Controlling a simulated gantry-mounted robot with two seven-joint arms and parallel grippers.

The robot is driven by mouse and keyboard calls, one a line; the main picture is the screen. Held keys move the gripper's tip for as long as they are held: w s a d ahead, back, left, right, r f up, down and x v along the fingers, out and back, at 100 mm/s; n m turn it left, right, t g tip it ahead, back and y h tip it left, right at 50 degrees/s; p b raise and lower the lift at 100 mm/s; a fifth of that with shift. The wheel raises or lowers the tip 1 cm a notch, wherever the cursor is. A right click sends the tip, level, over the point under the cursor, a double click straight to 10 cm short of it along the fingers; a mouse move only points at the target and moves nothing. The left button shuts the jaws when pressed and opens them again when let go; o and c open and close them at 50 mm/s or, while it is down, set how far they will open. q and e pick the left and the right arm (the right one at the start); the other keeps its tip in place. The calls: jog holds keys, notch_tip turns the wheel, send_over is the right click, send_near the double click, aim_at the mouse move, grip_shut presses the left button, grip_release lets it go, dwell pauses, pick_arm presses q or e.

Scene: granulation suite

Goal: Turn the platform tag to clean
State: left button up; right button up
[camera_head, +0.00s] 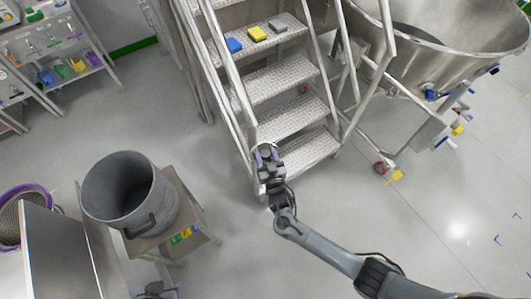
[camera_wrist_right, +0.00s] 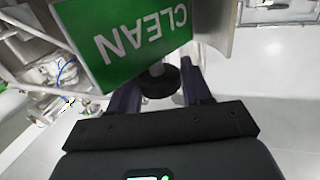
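The platform tag (camera_wrist_right: 130,40) shows in the right wrist view as a green plate with white CLEAN lettering, upside down and tilted. A round black knob (camera_wrist_right: 158,80) sits at its lower edge. My right gripper (camera_wrist_right: 160,92) has its two fingers apart, one on each side of the knob; whether they touch it is unclear. In the head view my right gripper (camera_head: 266,150) is at the foot of the stair rail, and the tag cannot be made out there. A dark piece at the bottom edge looks like my left gripper (camera_head: 155,291), mostly cut off.
Metal platform stairs (camera_head: 280,78) rise behind my right gripper, with a blue, a yellow and a grey block on an upper step. A large steel bowl (camera_head: 450,45) stands at the right. A grey bucket (camera_head: 125,190) stands on a stand at the left. The floor at the right is largely clear.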

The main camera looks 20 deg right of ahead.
jog(key=shift+c, duration=0.8)
